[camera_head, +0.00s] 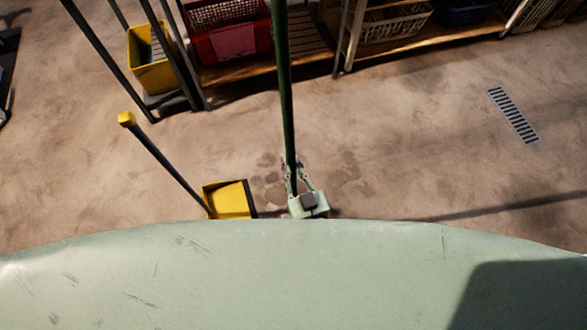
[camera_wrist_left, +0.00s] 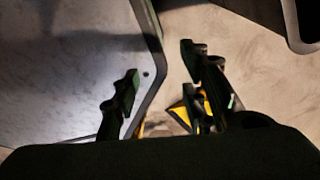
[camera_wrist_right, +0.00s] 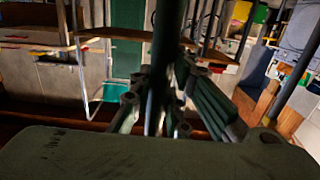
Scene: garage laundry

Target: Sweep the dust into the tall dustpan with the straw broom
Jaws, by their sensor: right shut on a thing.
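The dark green pole of the straw broom (camera_head: 284,90) stands nearly upright in the head view. My right gripper (camera_head: 296,172) is shut around the pole, which also rises between the fingers in the right wrist view (camera_wrist_right: 165,60). The broom's straw head is hidden. The tall yellow dustpan (camera_head: 230,199) stands on the floor just left of the right gripper, its dark handle (camera_head: 165,162) leaning up-left to a yellow tip.
A shelf with a red basket (camera_head: 222,45) and a pale basket (camera_head: 395,22) stands along the back. A yellow bucket (camera_head: 150,65) is at the back left. A floor drain (camera_head: 514,114) lies at right. Open concrete floor spreads across the middle and right.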

